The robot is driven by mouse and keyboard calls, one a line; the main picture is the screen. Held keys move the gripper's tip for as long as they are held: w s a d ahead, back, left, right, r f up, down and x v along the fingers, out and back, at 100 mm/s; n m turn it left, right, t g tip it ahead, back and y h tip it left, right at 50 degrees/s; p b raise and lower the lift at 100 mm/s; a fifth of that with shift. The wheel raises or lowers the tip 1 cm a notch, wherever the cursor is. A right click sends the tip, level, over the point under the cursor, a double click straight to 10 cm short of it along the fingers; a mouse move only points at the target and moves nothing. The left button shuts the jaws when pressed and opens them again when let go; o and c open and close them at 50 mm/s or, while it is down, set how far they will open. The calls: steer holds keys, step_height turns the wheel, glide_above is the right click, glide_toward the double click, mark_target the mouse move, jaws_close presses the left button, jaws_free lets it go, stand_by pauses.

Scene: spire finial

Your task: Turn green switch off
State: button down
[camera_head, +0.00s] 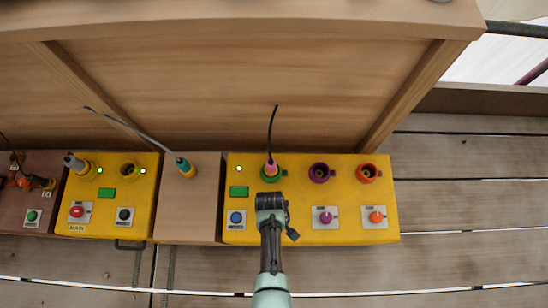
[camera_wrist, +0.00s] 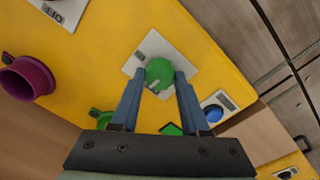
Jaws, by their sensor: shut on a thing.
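The green switch (camera_wrist: 160,72) is a round green knob on a pale square plate, on the yellow panel. In the wrist view it sits between the two blue-grey fingers of my gripper (camera_wrist: 158,84), which is shut on it. Part of an "O…" marking shows on the plate, but I cannot read the switch position. In the head view my gripper (camera_head: 270,203) comes from below over the yellow panel (camera_head: 300,223) and hides the green switch.
The right panel also has a blue button (camera_head: 236,218), purple switch (camera_head: 325,217) and orange switch (camera_head: 376,216). Above are a pink plug (camera_head: 271,167) with a black cable, a purple socket (camera_head: 319,172) and an orange socket (camera_head: 367,173). Another yellow panel (camera_head: 100,212) stands left.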

steer(key=shift+n, duration=0.4)
steer(key=shift+c, duration=2)
jaws_free()
step_height(320, 180, up, 13)
steer(key=p, duration=0.7)
steer(key=shift+s+a, duration=0.2)
steer(key=shift+a, duration=0.05)
steer(key=shift+f, duration=0.1)
